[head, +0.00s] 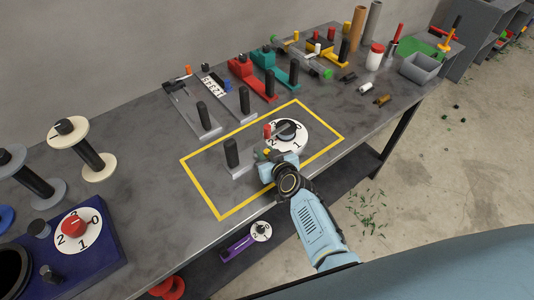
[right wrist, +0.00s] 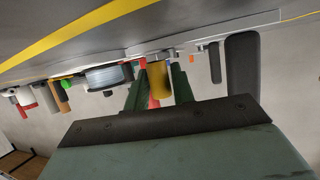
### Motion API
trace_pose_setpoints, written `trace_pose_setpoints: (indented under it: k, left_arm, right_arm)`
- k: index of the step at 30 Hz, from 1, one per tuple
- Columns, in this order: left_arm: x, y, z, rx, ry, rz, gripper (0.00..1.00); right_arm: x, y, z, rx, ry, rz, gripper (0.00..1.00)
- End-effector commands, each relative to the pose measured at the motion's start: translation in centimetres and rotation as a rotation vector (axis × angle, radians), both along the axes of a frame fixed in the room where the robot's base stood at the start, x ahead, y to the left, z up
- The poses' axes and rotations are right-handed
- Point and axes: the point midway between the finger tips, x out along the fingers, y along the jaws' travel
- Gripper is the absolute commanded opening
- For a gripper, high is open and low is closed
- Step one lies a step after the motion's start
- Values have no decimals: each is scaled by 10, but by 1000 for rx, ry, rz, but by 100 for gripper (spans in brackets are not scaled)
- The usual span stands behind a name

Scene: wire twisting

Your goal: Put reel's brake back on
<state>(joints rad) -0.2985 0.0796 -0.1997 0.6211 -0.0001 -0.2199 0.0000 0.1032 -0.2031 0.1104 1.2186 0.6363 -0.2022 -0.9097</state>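On the bench, inside the yellow outline, stands a grey tool (head: 240,170) with an upright black handle (head: 232,153), a red-tipped part (head: 267,131) and a white dial (head: 292,143) marked 0, 1, 2 with a black knob. My right gripper (head: 268,156) is at its near side, close to the base. In the right wrist view its green fingers (right wrist: 160,83) are apart, with an ochre cylinder (right wrist: 160,80) and a red part between them; contact is unclear. A reel (head: 95,162) with cream flanges and a black knob stands at the left. Which part is the brake is unclear. My left gripper is out of view.
A blue box (head: 100,250) with a red-knobbed dial stands at the front left. Several handled tools (head: 240,68) line the back. A grey bin (head: 421,68) is at the far right. A purple tool (head: 238,249) lies below the bench edge.

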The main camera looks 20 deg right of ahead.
Motion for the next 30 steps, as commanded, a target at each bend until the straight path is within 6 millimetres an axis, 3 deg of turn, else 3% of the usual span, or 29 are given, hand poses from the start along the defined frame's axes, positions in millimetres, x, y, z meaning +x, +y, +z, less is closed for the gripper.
trace_pose_setpoints:
  k: [1, 5, 17, 30]
  left_arm:
    - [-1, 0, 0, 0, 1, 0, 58]
    - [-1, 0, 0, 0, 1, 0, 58]
    - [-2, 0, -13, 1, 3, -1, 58]
    - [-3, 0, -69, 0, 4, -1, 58]
  right_arm:
    - [0, 0, 0, 0, 0, 0, 18]
    - [0, 0, 0, 0, 0, 0, 0]
    - [1, -5, -3, -6, -1, 62, 0]
    - [8, -15, -6, -9, -2, 293, 0]
